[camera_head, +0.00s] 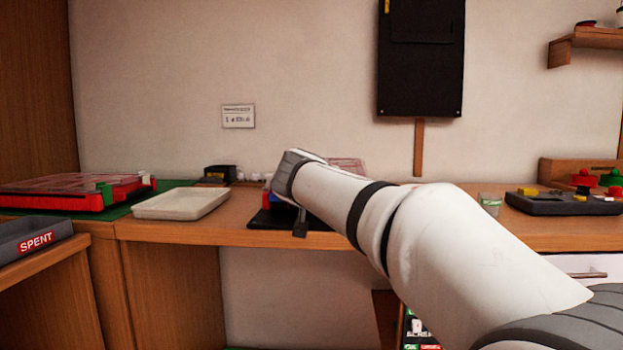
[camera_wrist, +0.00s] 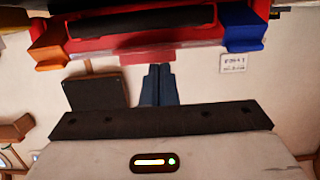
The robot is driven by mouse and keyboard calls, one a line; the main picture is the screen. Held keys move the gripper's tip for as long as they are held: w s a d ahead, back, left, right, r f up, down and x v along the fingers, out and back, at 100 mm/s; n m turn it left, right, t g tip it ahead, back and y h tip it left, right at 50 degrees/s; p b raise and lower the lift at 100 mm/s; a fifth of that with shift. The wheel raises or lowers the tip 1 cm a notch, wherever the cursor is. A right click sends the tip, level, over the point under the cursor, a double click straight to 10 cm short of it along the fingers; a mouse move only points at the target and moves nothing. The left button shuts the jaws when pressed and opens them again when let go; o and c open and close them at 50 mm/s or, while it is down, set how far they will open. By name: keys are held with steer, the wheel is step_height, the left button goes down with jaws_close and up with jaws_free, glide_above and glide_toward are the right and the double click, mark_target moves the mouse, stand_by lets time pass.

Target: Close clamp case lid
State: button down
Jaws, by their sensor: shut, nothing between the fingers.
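A red case (camera_wrist: 190,40) spans the top of the wrist view, with an orange corner block (camera_wrist: 48,52), a blue corner block (camera_wrist: 243,28) and a long black bar across it. I take it for the clamp case. In the head view, my arm hides most of it; a reddish clear panel (camera_head: 347,164), perhaps its lid, shows behind the arm. The lid's angle cannot be told. My gripper (camera_wrist: 160,68) is shut and empty, its fingertips close to a red tab on the case's edge; contact is unclear.
Another red case (camera_head: 60,192) with a clear lid lies at left on a green mat. A pale tray (camera_head: 182,204) stands between it and my arm. A black mat (camera_head: 268,219) lies under the arm's end. A glass (camera_head: 490,204) and a control box (camera_head: 560,203) stand at right.

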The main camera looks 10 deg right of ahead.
steer(key=shift+w+r+p, duration=0.1)
steer(key=shift+r+p, duration=0.9)
steer(key=shift+r, duration=0.55)
steer(key=s+a+f+b, duration=0.2)
steer(key=s+f, duration=0.3)
steer(key=s, duration=0.3)
steer(key=s+d+r+g+p, duration=0.3)
steer(key=s+d+g+p, duration=0.6)
steer(key=p, duration=1.4)
steer(key=s+r+n+g+y+p, duration=0.2)
steer(key=s+r+g+y+p, duration=0.1)
steer(key=s+p, duration=1.4)
steer(key=shift+r+g+p, duration=0.25)
steer(key=shift+g+p, duration=0.05)
steer(key=shift+g, duration=0.2)
steer(key=shift+s, duration=0.15)
